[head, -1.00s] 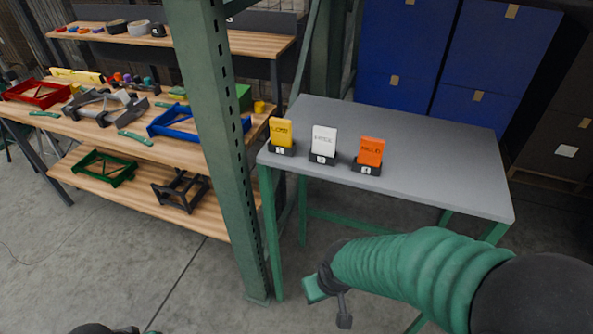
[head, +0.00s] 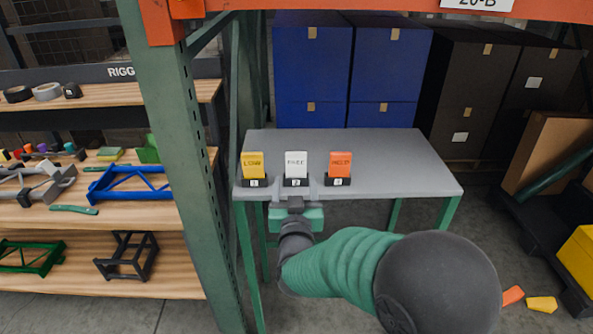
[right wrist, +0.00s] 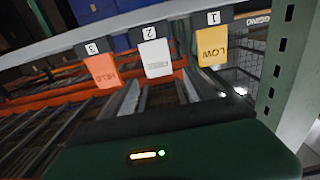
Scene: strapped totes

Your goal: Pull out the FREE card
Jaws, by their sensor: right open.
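The white FREE card (head: 296,163) stands upright in the black holder (head: 296,182) numbered 2, between two other cards on the grey table. It also shows in the right wrist view (right wrist: 155,60), where the cards appear upside down and its lettering is hard to read. My right gripper (head: 296,192) is at the table's front edge, in front of holder 2. Its two fingers are apart and empty, one to each side of the holder in the head view. In the right wrist view the fingers (right wrist: 160,97) point toward the white card, apart from it. My left gripper is out of view.
A yellow LOW card (head: 253,164) stands left of the white card, and an orange HELD card (head: 340,165) stands right. The grey table (head: 400,165) is clear behind and right.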

